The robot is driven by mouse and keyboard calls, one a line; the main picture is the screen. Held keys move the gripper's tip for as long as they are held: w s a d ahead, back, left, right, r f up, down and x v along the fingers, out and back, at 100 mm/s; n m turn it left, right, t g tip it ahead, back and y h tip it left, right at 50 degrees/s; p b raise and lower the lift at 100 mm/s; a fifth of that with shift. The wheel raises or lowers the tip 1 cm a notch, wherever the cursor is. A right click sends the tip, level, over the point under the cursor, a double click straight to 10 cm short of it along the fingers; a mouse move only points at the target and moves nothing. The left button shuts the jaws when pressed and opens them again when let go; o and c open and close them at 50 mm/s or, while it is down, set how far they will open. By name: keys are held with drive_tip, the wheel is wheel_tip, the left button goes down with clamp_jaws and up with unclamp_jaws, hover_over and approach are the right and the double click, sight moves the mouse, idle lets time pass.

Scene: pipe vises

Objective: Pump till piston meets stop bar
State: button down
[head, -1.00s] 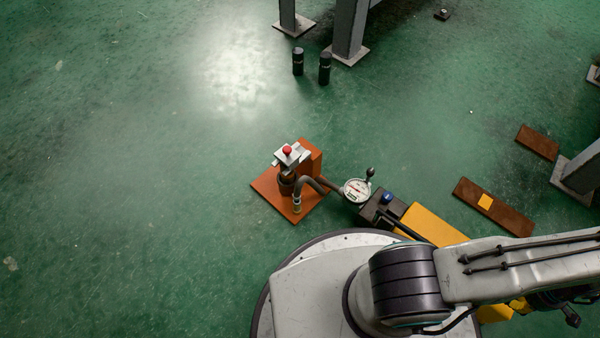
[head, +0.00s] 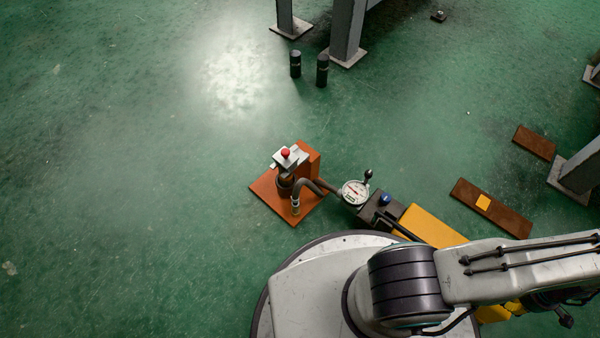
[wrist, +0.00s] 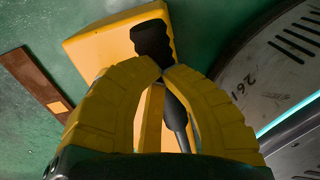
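The hydraulic pump (head: 428,224) is a yellow body with a dark front block, lying on the floor beside my base. Its dial gauge (head: 355,192) is white; the reading is too small to tell. A grey hose (head: 309,186) runs to a dark cylinder (head: 285,182) on an orange base plate (head: 268,192). A pale bar (head: 287,159) with a red knob lies above the cylinder; any gap to the piston is too small to tell. In the wrist view, my gripper (wrist: 165,72) has its yellow fingertips closed around the pump's black handle (wrist: 152,42).
Two black cylinders (head: 322,70) stand by grey steel legs (head: 347,35) at the back. A brown plate with a yellow square (head: 490,207) and another brown plate (head: 534,142) lie at the right. The floor at left is clear.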

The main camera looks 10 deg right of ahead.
drive_tip(key=r+p, duration=0.1)
drive_tip(key=r, duration=0.1)
drive_tip(key=r+p, duration=0.1)
drive_tip(key=r, duration=0.1)
drive_tip(key=r+p, duration=0.2)
drive_tip(key=shift+w+a+r, duration=0.2)
drive_tip(key=shift+w+r, duration=0.1)
wheel_tip(320, 180, up, 8)
drive_tip(key=w+a+p, duration=0.1)
drive_tip(key=p, duration=0.4)
drive_tip(key=shift+w+a+f+p, duration=0.15)
drive_tip(key=shift+w+a+p, duration=0.05)
drive_tip(key=shift+w+p, duration=0.15)
drive_tip(key=shift+f, duration=0.1)
drive_tip(key=shift+s+d+f+b, duration=0.15)
drive_tip(key=shift+s+f+b, duration=0.05)
drive_tip(key=shift+f+b, duration=0.75)
drive_tip(key=shift+s+d+f+b, duration=0.15)
drive_tip(key=shift+s+f+b, duration=0.05)
drive_tip(key=shift+f+b, duration=0.8)
drive_tip(key=shift+s+d+f+b, duration=0.2)
drive_tip(key=shift+f+b, duration=0.6)
drive_tip(key=shift+f, duration=0.4)
drive_tip(key=shift+s+d+f+b, duration=0.15)
drive_tip(key=shift+s+f+b, duration=0.05)
drive_tip(key=shift+f+b, duration=0.85)
drive_tip(key=shift+s+d+f+b, duration=0.15)
drive_tip(key=shift+s+f+b, duration=0.05)
drive_tip(key=shift+f+b, duration=0.85)
drive_tip(key=shift+f, duration=0.2)
